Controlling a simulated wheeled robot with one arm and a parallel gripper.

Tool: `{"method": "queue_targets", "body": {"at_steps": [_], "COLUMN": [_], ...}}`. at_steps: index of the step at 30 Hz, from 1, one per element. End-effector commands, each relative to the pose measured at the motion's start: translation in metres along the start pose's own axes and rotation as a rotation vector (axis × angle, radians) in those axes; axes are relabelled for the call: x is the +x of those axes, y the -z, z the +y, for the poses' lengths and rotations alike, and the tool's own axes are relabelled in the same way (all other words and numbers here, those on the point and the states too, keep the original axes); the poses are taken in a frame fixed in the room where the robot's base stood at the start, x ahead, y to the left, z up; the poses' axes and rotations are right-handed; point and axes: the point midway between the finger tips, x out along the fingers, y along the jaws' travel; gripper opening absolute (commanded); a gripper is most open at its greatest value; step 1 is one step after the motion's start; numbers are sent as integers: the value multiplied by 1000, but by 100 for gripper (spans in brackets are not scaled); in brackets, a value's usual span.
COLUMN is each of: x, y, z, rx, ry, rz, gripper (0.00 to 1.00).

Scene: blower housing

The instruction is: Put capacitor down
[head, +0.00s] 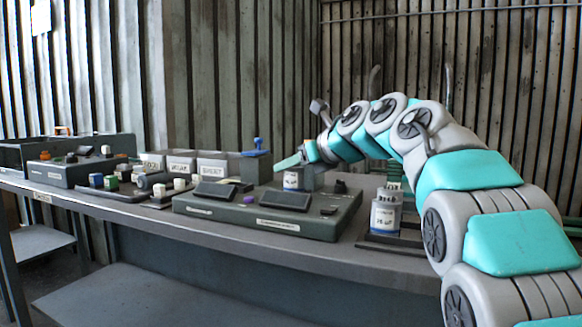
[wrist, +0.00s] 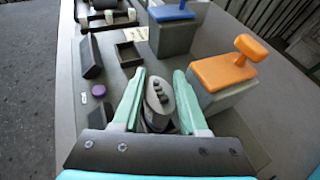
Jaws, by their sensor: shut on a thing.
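My gripper (wrist: 157,88) is shut on a capacitor (wrist: 158,103), a grey can with dark terminals on its top, between its two teal fingers. In the head view the held capacitor (head: 293,181) is white and grey, looks upright, and is at the back of the dark grey panel unit (head: 255,220). I cannot tell whether its base touches the panel. A second, larger-looking capacitor (head: 385,216), white with a blue band and printed label, stands in a dark tray (head: 390,243) to the right.
An orange-handled block (wrist: 225,75) is close right of the gripper in the wrist view. A blue-handled block (wrist: 172,30) stands beyond it. A purple knob (wrist: 99,90) and a small open dark box (wrist: 128,54) are on the panel. Labelled bins (head: 212,165) and small parts lie left on the bench.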

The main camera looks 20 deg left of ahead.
Motion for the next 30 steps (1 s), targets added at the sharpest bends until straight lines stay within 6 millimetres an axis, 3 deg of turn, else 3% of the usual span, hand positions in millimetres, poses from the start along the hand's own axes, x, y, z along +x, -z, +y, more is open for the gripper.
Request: {"method": "queue_targets", "body": {"at_steps": [12, 13, 16, 27, 30], "x": [1, 1, 1, -2, -16], "y": [3, 3, 2, -3, -1], "z": [0, 0, 0, 0, -1], "rx": [-1, -1, -1, -1, -2], "ry": [2, 1, 0, 0, 4], "rz": [-3, -3, -3, -2, -4], "gripper": [0, 44, 55, 56, 56]}}
